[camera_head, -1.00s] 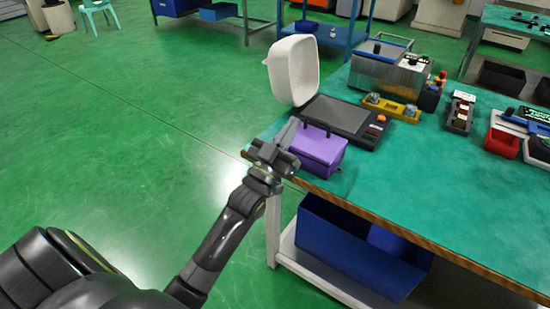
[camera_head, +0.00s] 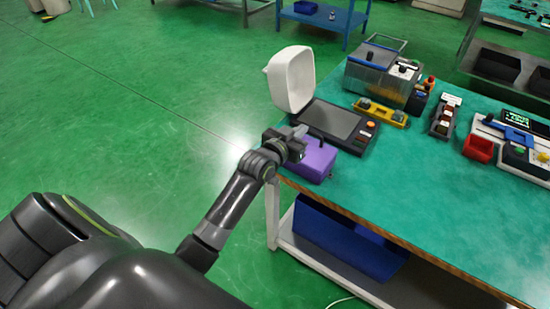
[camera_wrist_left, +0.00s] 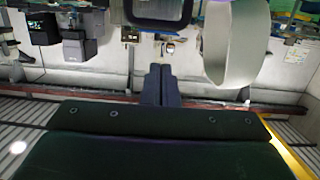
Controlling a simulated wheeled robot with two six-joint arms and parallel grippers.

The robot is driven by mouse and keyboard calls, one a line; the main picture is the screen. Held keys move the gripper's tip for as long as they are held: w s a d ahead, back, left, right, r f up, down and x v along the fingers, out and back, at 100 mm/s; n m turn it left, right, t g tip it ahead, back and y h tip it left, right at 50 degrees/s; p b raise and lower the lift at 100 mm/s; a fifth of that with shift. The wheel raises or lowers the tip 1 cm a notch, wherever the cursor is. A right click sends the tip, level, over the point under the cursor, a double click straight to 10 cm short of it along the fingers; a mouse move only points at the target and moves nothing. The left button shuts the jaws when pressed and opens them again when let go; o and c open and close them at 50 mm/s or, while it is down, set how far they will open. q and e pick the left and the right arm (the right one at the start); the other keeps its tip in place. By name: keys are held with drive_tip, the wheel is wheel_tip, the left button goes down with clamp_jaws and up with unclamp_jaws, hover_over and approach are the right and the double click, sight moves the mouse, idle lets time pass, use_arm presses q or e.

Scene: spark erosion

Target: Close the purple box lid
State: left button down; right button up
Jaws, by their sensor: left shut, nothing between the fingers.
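The purple box (camera_head: 320,162) sits on the near left corner of the green-topped table in the head view. Its purple top looks flat and the lid looks down, but the gripper covers part of it, so I cannot tell if it is fully shut. My left gripper (camera_head: 300,141) is at the box's upper left, over or against its top. I cannot tell if it touches. In the left wrist view its fingers (camera_wrist_left: 161,86) are together with nothing between them. The box is not clearly visible there. My right gripper is not in view.
A white rounded shell (camera_head: 292,79) stands behind the box, beside a dark screen panel (camera_head: 331,121). A metal case (camera_head: 381,76), a yellow block (camera_head: 381,113) and a red bin (camera_head: 478,148) are farther along the table (camera_head: 420,190). The table's right front is clear.

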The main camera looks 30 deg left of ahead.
use_arm(q)
drive_tip(key=w+g+p, duration=0.1)
drive_tip(key=p, duration=0.1)
drive_tip(key=g+p, duration=0.1)
drive_tip(key=w+g+p, duration=0.1)
drive_tip(key=p, duration=0.1)
drive_tip(key=shift+w+d+f+p, duration=0.15)
drive_tip(key=shift+w+f+p, duration=0.1)
drive_tip(key=shift+w+p, duration=0.1)
drive_tip(key=shift+w+f+g, duration=0.15)
drive_tip(key=shift+f+g, duration=0.15)
drive_tip(key=shift+w+f, duration=0.5)
drive_tip(key=shift+r, duration=0.1)
